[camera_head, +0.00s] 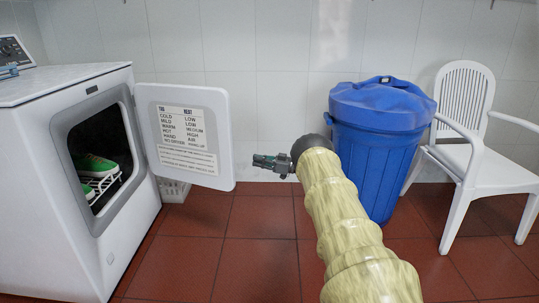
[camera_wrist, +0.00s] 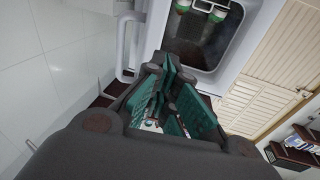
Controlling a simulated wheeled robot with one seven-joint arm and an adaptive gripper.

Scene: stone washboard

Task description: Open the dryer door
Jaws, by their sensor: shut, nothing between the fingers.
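The white dryer (camera_head: 85,190) stands at the left in the head view. Its door (camera_head: 185,135) is swung wide open to the right, with a printed chart on its inner face. The opening (camera_head: 100,150) shows a dark drum. My gripper (camera_head: 258,162) is shut and empty, to the right of the door's free edge and apart from it, pointing left. In the wrist view my gripper (camera_wrist: 165,105) has its green fingers together, and the dryer opening (camera_wrist: 205,40) shows beyond them at the top.
Green shoes (camera_head: 92,165) rest on a wire rack inside the drum. A blue bin (camera_head: 378,135) and a white chair (camera_head: 470,150) stand to the right. A white basket (camera_head: 174,190) is behind the door. Red floor tiles in front are clear.

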